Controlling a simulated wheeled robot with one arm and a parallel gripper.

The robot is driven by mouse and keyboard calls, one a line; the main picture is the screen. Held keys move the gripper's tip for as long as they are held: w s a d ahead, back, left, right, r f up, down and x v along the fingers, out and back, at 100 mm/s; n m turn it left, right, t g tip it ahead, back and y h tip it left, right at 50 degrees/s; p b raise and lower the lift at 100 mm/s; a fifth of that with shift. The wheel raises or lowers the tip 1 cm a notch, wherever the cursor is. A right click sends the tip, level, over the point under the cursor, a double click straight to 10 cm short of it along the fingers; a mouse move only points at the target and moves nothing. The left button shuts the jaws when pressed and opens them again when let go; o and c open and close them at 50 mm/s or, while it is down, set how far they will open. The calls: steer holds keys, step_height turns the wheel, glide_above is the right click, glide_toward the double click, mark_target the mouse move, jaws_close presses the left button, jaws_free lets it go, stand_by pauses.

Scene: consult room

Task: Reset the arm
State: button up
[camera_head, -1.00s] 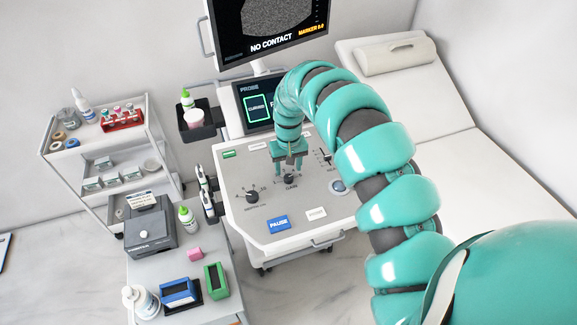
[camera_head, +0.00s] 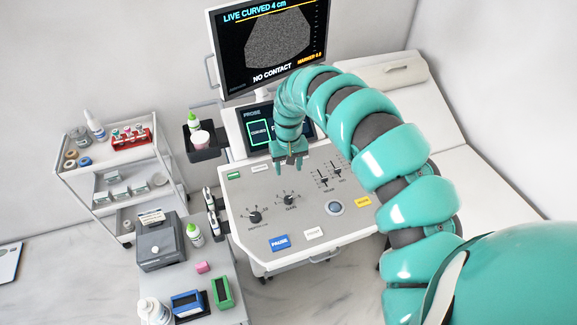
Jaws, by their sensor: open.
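My teal segmented arm arches in from the right. My gripper (camera_head: 291,165) points down over the upper part of the ultrasound control panel (camera_head: 315,210). Its jaws are open with nothing between them. It appears above the panel, clear of the gain knob (camera_head: 290,199) and the left knob (camera_head: 254,217). The panel also bears two sliders (camera_head: 323,181), a round button (camera_head: 335,207) and a blue PAUSE button (camera_head: 280,242). Part of the probe screen (camera_head: 259,133) is hidden behind my arm.
The monitor (camera_head: 268,45) reads "LIVE CURVED 4 cm" and "NO CONTACT". An exam bed (camera_head: 425,115) is behind my arm at right. A white cart (camera_head: 115,165) stands at left. A side table (camera_head: 190,265) with bottles and boxes is at lower left.

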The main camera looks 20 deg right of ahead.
steer(key=shift+r, duration=0.4)
stand_by(0.3)
